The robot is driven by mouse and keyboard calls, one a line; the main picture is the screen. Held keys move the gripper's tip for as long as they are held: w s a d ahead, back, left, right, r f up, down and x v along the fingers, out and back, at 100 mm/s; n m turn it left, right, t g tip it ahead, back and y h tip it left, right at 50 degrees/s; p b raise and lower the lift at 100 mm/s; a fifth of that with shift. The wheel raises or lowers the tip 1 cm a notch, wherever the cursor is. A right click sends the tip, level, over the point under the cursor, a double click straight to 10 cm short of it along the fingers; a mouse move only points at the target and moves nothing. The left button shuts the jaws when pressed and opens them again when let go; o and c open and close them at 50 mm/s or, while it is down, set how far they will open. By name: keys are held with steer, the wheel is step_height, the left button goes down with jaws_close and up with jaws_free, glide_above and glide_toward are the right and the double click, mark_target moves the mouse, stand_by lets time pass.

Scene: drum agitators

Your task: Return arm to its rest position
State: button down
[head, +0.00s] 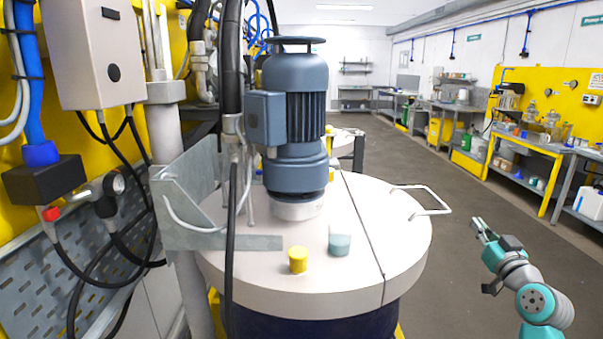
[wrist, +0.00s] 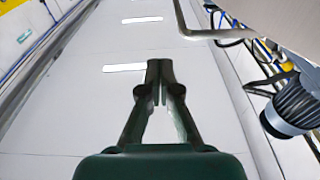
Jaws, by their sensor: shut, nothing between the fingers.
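My gripper (head: 482,228) is at the lower right of the head view, to the right of the drum and clear of it, with my teal and grey arm below it. In the wrist view my gripper (wrist: 158,75) shows with its two fingertips together and nothing between them. The ceiling and its lights fill the view behind it. The drum lid (head: 380,240) is white and round, with a blue-grey agitator motor (head: 295,115) standing upright on it. The motor (wrist: 293,108) also shows at the right of the wrist view.
A white lid handle (head: 432,205) sticks out toward my gripper. A yellow cap (head: 297,260) and a pale teal-and-white block (head: 340,243) are on the lid. A yellow workbench (head: 530,140) stands along the right wall. The grey floor (head: 400,150) between is open.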

steer(key=s+a+f+m+g+h, duration=0.1)
steer(key=s+a+f, duration=0.4)
steer(key=s+f, duration=0.4)
steer(key=s+a+f+m+g, duration=0.1)
steer(key=s+a+f, duration=0.5)
steer(key=f, duration=0.5)
steer(key=s+a+f+m+g+h, duration=0.1)
steer(key=s+a+f, duration=0.3)
steer(key=s+f, duration=0.5)
steer(key=s+a+f+n, duration=0.1)
steer(key=s+a+f, duration=0.15)
steer(key=s, duration=0.75)
steer(key=s+a+f, duration=0.2)
steer(key=s+a, duration=0.2)
steer(key=s, duration=0.6)
steer(key=s+a+r+n+g+y, duration=0.1)
steer(key=s+r, duration=0.2)
steer(key=s, duration=0.5)
steer(key=s+a+r+n+y, duration=0.1)
steer(key=s+r, duration=0.3)
steer(key=s, duration=0.4)
steer(key=shift+s+a+g, duration=0.2)
steer(key=shift+a+g, duration=0.2)
steer(key=shift+a, duration=0.35)
steer(key=shift+r, duration=0.1)
